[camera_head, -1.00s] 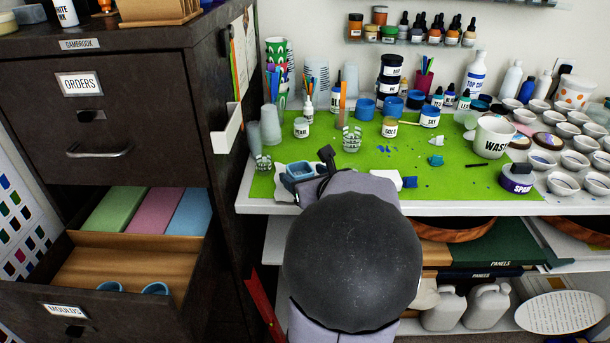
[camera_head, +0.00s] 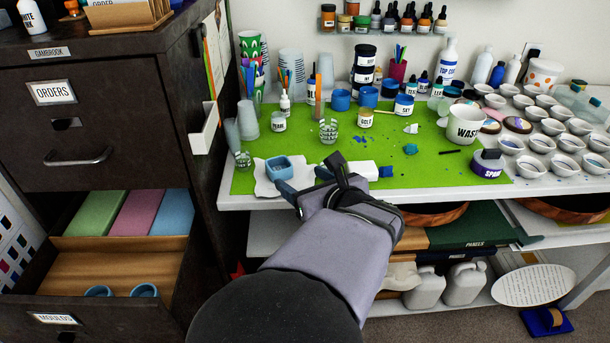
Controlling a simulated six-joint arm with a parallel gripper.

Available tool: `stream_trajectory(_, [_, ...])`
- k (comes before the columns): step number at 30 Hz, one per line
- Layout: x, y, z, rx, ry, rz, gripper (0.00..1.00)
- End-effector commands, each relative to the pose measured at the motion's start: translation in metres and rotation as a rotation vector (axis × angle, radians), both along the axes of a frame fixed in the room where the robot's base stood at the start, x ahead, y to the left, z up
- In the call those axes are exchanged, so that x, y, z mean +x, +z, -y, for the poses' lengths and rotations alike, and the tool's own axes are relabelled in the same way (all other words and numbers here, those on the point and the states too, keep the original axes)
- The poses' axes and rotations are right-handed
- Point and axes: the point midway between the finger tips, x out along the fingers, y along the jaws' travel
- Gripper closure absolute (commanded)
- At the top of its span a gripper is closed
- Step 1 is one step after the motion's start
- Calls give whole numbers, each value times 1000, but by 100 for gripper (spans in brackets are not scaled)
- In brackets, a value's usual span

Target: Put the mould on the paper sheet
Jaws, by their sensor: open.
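The mould (camera_head: 279,168) is a small light-blue open tray. It sits upright on the white, torn-edged paper sheet (camera_head: 264,188) at the front left of the green mat. My gripper (camera_head: 312,178) is open, just to the right of and in front of the mould, with nothing seen between its jaws. A gap shows between the mould and the dark jaw nearest it, though the arm hides part of the paper's right side.
At left, an open drawer (camera_head: 120,265) holds two blue round pieces. The mat's middle is mostly free.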

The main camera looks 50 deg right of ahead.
Motion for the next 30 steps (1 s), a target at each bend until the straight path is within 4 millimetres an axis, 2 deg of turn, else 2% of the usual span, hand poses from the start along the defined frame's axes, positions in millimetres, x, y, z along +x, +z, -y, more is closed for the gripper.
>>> stream_trajectory(12, [-5,1,-4,-3,12,-6,35])
stream_trajectory(14, [-2,-1,-9,-12,36,-21,35])
stream_trajectory(17, [9,-13,-28,-48,133,-77,35])
stream_trajectory(20, [23,-33,-64,-123,314,-173,35])
stream_trajectory(24, [34,-72,-134,-312,703,-344,35])
stream_trajectory(27, [28,-102,-185,-501,1045,-454,35])
stream_trajectory(30, [11,-129,-226,-717,1398,-529,35])
